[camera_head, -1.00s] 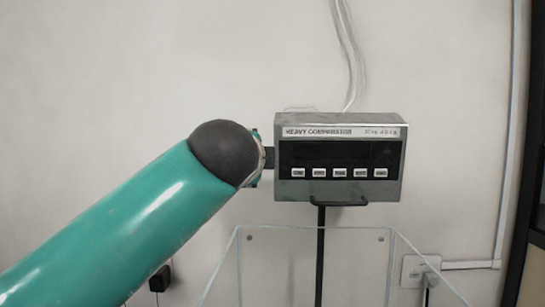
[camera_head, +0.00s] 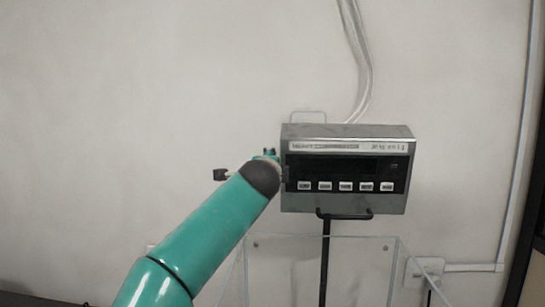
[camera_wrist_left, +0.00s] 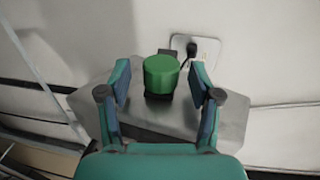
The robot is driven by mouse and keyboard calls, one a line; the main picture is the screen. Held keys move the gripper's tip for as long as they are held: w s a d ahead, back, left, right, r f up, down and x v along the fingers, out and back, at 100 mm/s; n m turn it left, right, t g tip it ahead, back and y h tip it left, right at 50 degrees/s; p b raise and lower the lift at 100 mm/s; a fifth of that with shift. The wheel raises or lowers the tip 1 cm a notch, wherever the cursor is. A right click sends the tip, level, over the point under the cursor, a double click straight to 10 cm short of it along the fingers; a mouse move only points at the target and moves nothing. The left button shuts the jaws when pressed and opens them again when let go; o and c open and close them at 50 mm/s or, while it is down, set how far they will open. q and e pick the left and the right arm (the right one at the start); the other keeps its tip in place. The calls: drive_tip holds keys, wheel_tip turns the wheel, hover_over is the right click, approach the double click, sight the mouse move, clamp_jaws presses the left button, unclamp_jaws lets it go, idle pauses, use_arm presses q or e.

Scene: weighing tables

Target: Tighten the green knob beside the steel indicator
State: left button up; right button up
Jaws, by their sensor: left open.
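The steel indicator (camera_head: 347,132) is a grey box with a dark display and a row of white buttons, right of centre in the head view. The green knob (camera_wrist_left: 161,74) is a round cap on the side of the steel housing (camera_wrist_left: 232,112) in the left wrist view. My left gripper (camera_wrist_left: 160,80) is open, with one finger on each side of the knob and gaps visible between. In the head view my left gripper (camera_head: 269,156) is at the indicator's left side, mostly hidden by its own wrist; the knob is hidden there. My right gripper is not in view.
A clear panel box (camera_head: 372,262) stands below the indicator, with a dark post (camera_head: 325,262) behind it. Pale cables (camera_head: 357,65) run up the wall. A wall socket (camera_head: 425,270) is at lower right. The wall left of the arm is clear.

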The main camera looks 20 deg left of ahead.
use_arm(q)
drive_tip(key=shift+p+x, duration=0.4)
drive_tip(key=shift+x, duration=0.65)
drive_tip(key=c, duration=1.2)
drive_tip(key=f+t+b, duration=0.1)
drive_tip(key=t+b, duration=0.1)
drive_tip(key=b, duration=0.4)
drive_tip(key=shift+y, duration=0.3)
drive_tip(key=shift+w+d+r+t+b, duration=0.1)
drive_tip(key=shift+r+t+b, duration=0.15)
drive_tip(key=shift+b, duration=0.3)
